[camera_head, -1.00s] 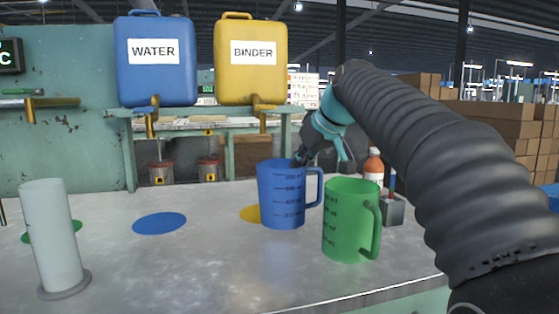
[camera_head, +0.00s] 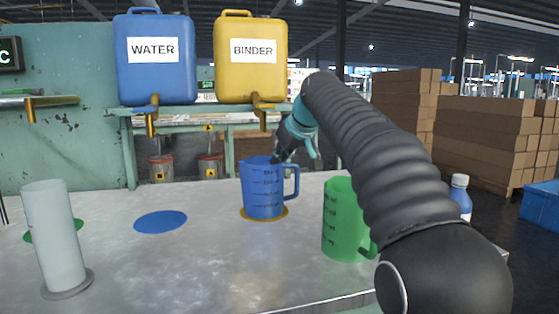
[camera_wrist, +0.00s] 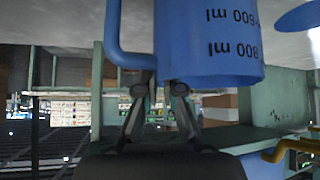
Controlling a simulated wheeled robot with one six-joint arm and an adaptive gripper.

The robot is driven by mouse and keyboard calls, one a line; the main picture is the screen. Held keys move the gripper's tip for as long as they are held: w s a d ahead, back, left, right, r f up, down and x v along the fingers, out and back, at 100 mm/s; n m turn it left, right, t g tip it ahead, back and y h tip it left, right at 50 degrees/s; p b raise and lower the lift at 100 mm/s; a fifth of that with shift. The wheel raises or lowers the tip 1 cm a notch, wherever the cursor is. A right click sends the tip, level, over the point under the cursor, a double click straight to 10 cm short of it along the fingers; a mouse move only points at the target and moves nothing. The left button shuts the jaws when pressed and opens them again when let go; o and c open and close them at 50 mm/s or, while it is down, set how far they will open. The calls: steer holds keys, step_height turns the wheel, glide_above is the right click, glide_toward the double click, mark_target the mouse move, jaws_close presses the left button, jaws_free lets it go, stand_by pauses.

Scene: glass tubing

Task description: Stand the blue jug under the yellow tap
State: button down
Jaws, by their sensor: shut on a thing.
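The blue jug (camera_head: 263,190) stands upright over the yellow disc (camera_head: 283,213) on the bench, in front of and below the yellow tap (camera_head: 258,105) of the yellow BINDER tank (camera_head: 250,68). Whether its base touches the disc is hard to tell. Its handle points right. In the wrist view the jug (camera_wrist: 208,40) appears upside down. My gripper (camera_head: 279,155) is at the jug's rim, near the handle side, and shut on the jug; its fingers (camera_wrist: 158,92) show at the rim in the wrist view.
A green jug (camera_head: 341,220) stands to the right, close to my arm. A blue WATER tank (camera_head: 155,58) is left of the yellow tank. A blue disc (camera_head: 161,222) lies bare to the left. A pale cylinder (camera_head: 52,235) stands at the left front. A bottle (camera_head: 461,195) is at the right.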

steer(key=c, duration=1.3)
jaws_free()
steer(key=shift+r, duration=0.15)
steer(key=p+v, duration=0.1)
steer(key=v, duration=1.1)
steer(key=shift+p, duration=0.35)
